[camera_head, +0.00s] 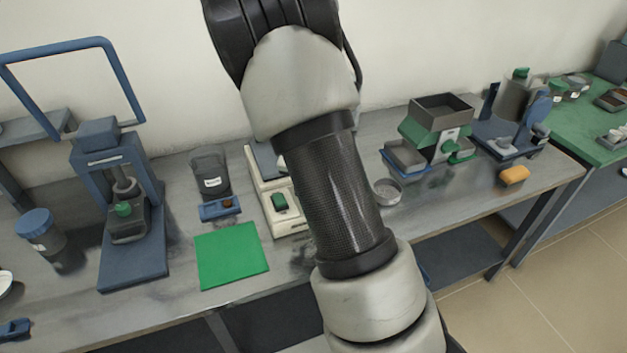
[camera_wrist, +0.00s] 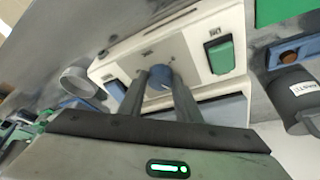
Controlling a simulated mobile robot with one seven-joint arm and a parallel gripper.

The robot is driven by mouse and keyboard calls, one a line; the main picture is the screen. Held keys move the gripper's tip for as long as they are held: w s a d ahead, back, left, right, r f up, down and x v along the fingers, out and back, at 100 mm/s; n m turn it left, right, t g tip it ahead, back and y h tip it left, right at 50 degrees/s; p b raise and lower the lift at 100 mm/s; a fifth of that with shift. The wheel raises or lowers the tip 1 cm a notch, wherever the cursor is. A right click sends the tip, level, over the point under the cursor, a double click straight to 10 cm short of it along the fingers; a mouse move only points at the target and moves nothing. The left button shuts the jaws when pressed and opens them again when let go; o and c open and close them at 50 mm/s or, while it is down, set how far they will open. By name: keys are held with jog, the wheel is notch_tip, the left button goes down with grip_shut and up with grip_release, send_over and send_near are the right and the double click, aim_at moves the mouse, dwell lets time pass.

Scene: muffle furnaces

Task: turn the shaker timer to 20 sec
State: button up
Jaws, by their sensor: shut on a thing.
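The shaker is a cream-coloured box (camera_head: 288,228), partly hidden behind my arm in the head view. It also shows in the wrist view (camera_wrist: 197,35), seen from close up. Its front carries a blue round timer knob (camera_wrist: 157,72) and a green rocker switch (camera_wrist: 221,56). My gripper (camera_wrist: 160,80) has its two dark fingers on either side of the knob, shut on it. Small marks sit around the knob, too small to read. The knob's pointer cannot be made out. In the head view my gripper and the knob are hidden by my arm.
A dark labelled container (camera_head: 210,172) and a small blue tray (camera_head: 220,208) stand left of the shaker. A green mat (camera_head: 232,254) lies in front of them. A round metal dish (camera_head: 387,191) is to the right. A blue press (camera_head: 125,220) stands further left.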

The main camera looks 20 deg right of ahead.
jog(key=m+p, duration=0.1)
jog(key=m+g+h+p, duration=0.1)
jog(key=m, duration=0.1)
jog(key=shift+w+a+r+m+p, duration=0.2)
jog(key=shift+m+p, duration=0.1)
jog(key=shift+p, duration=0.1)
jog(key=shift+f+m+g+p, duration=0.2)
jog(key=shift+m+g+p, duration=0.6)
jog(key=shift+m, duration=0.9)
jog(key=o, duration=1.1)
jog(key=shift+c, duration=0.2)
jog(key=p+v, duration=0.1)
jog(key=v, duration=1.6)
jog(key=shift+a, duration=0.45)
jog(key=shift+s, duration=0.15)
